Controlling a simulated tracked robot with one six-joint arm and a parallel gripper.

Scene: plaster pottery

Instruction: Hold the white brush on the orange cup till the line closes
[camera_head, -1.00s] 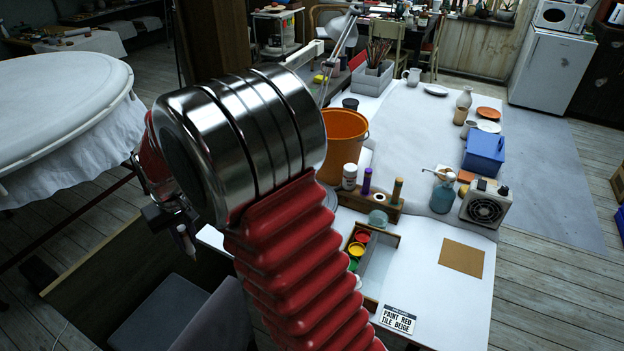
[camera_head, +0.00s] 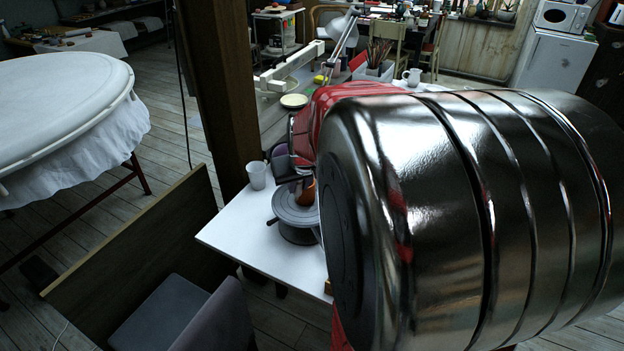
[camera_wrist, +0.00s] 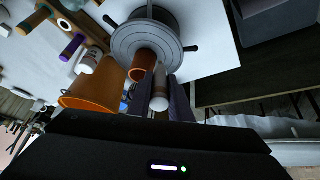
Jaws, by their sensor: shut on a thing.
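The orange cup (camera_head: 307,192) stands on a grey turntable (camera_head: 292,211) on the white table. In the wrist view the cup (camera_wrist: 143,62) shows in front of the turntable disc (camera_wrist: 122,42). The white brush (camera_wrist: 159,90) is a pale cylinder right beside the cup there, pointing toward it. In the head view my gripper (camera_head: 284,166) is a dark shape close to the cup's left. Whether the brush tip touches the cup cannot be told.
A white cup (camera_head: 256,175) stands left of the turntable. In the wrist view a large orange bucket (camera_wrist: 83,88) and a white bottle (camera_wrist: 89,62) stand nearby. A wooden post (camera_head: 220,90) rises behind the table. My arm hides the table's right side.

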